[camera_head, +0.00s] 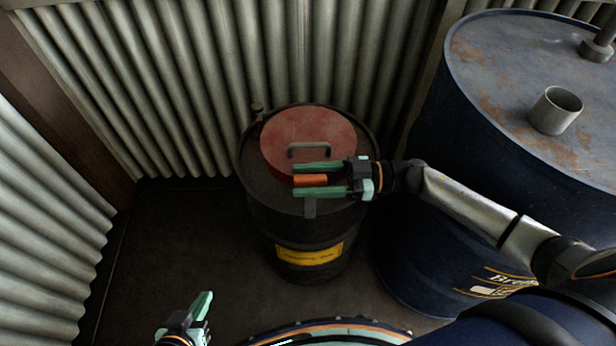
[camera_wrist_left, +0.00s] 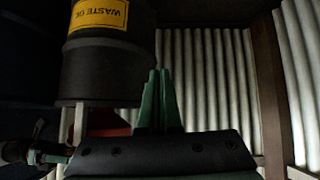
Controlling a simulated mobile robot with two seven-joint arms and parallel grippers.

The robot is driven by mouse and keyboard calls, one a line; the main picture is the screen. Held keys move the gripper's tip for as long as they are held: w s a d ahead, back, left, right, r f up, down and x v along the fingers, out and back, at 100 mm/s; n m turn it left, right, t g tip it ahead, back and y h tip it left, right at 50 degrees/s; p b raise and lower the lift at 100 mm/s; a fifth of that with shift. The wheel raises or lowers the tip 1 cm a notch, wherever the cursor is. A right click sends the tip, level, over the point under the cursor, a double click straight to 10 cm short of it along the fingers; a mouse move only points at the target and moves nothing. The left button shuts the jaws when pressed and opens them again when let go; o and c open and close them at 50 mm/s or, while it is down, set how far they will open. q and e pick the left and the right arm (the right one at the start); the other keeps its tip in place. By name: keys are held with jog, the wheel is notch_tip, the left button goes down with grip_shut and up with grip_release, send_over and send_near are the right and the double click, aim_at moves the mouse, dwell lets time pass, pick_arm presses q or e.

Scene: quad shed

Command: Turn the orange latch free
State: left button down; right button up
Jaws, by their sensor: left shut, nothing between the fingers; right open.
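The orange latch (camera_head: 311,180) lies at the front edge of the red lid (camera_head: 310,130) on a dark drum (camera_head: 285,218). The lid has a grey handle (camera_head: 309,151). My right gripper (camera_head: 297,180) reaches in from the right and is open, with one green finger on each side of the latch. I cannot tell whether the fingers touch it. My left gripper (camera_head: 207,296) is shut and empty, low at the bottom left, away from the drum. In the left wrist view its closed fingers (camera_wrist_left: 159,80) show beside the drum (camera_wrist_left: 105,72), which has a yellow label (camera_wrist_left: 100,14) reading "WASTE OIL".
A large blue drum (camera_head: 440,190) with a rusty top and a short pipe (camera_head: 556,110) stands at the right, under my right arm. Corrugated walls (camera_head: 190,90) close off the back and left. The dark floor (camera_head: 180,240) left of the small drum is clear.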

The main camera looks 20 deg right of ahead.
aim_at(308, 180)
jog(key=r, duration=0.1)
jog(key=r+p, duration=0.1)
jog(key=r, duration=0.2)
jog(key=shift+s+p, duration=0.3)
jog(key=shift+p, duration=0.1)
jog(key=s+a+r+p, duration=0.3)
jog(key=s+r, duration=0.6)
jog(key=s, duration=0.4)
jog(key=shift+a+p, duration=0.4)
jog(key=shift+p, duration=0.25)
